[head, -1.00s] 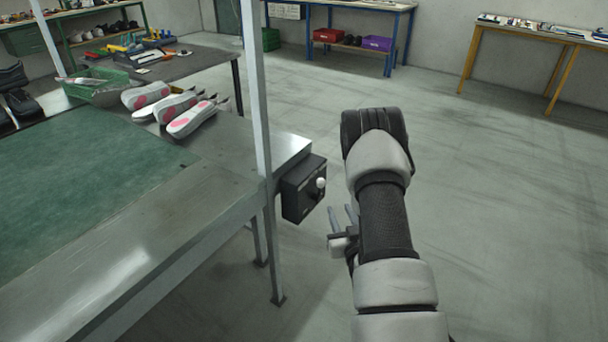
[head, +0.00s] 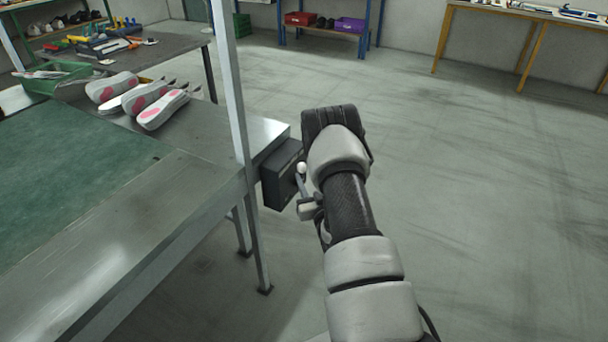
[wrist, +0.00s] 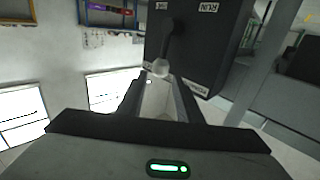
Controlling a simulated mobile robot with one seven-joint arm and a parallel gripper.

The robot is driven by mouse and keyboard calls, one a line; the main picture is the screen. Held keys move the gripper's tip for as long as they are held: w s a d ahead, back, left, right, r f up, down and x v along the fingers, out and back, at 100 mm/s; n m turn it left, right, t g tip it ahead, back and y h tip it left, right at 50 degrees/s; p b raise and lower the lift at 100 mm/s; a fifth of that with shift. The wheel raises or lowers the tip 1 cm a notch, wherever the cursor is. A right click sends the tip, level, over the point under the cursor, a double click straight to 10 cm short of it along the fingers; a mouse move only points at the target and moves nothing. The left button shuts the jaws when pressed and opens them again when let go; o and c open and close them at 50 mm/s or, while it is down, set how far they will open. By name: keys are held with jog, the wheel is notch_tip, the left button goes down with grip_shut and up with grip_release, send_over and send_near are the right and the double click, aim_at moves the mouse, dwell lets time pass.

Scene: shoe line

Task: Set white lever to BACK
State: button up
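The white lever is a dark stem with a pale round knob (head: 301,168) on a black control box (head: 280,180) at the end of the metal table. In the wrist view the stem (wrist: 174,38) crosses the box face and the knob (wrist: 160,67) is at the near end. My gripper (wrist: 160,82) is open, its fingers spread on either side, with the knob at the mouth between the fingertips. I cannot tell whether a finger touches it. In the head view my gripper (head: 304,195) is close to the box, partly hidden by my arm.
The box face carries a RUN label (wrist: 208,6) and other labels, partly cut off or tilted. A metal post (head: 239,110) stands left of the box. Shoe soles (head: 150,98) lie on the table (head: 215,160). The floor to the right is clear.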

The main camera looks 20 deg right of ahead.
aim_at(303, 169)
jog(key=shift+w+d+b, duration=0.15)
jog(key=shift+w, duration=0.95)
jog(key=shift+w+d+b, duration=0.1)
jog(key=shift+w+b, duration=0.05)
jog(key=shift+w, duration=0.9)
jog(key=shift+c, duration=0.4)
grip_shut()
